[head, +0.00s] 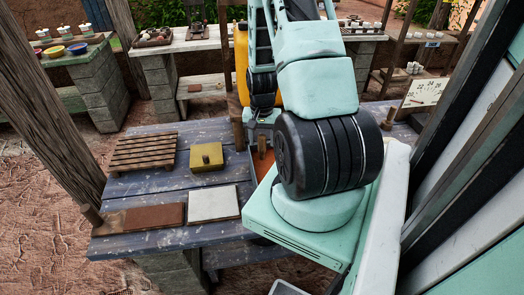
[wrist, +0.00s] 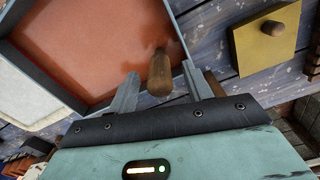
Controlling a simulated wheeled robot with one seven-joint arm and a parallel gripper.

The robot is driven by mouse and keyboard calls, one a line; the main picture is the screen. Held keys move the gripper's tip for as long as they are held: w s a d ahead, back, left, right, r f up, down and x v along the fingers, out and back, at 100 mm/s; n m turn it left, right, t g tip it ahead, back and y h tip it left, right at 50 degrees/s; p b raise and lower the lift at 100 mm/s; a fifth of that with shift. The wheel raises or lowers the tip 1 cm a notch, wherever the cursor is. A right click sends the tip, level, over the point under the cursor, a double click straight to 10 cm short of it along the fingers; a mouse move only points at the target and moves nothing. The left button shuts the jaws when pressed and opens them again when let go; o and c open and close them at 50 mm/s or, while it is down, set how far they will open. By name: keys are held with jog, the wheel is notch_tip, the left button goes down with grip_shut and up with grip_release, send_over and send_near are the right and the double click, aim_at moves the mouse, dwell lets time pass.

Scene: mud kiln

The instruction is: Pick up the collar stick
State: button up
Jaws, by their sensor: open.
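A short brown wooden stick, which I take to be the collar stick (wrist: 160,75), shows in the wrist view with its rounded end towards the camera. Behind it is a shallow tray with a reddish floor (wrist: 95,45) and grey walls. My gripper (wrist: 159,80) is open, with one grey finger on each side of the stick and visible gaps between. I cannot tell how deep the stick sits between the fingers. In the head view the stick (head: 262,147) stands upright at the tray, partly beside my arm. My gripper is mostly hidden there.
On the blue-grey plank table (head: 150,160) are a wooden slatted rack (head: 143,152), a yellow block with a knob (head: 206,157), a brown slab (head: 154,216) and a white slab (head: 213,203). A wooden post (head: 45,90) rises at left. Shelves stand behind.

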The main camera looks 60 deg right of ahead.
jog(key=shift+f, duration=0.85)
grip_shut()
jog(key=shift+r, duration=0.15)
notch_tip(320, 180, up, 10)
jog(key=shift+f+b, duration=0.1)
jog(key=shift+b, duration=0.8)
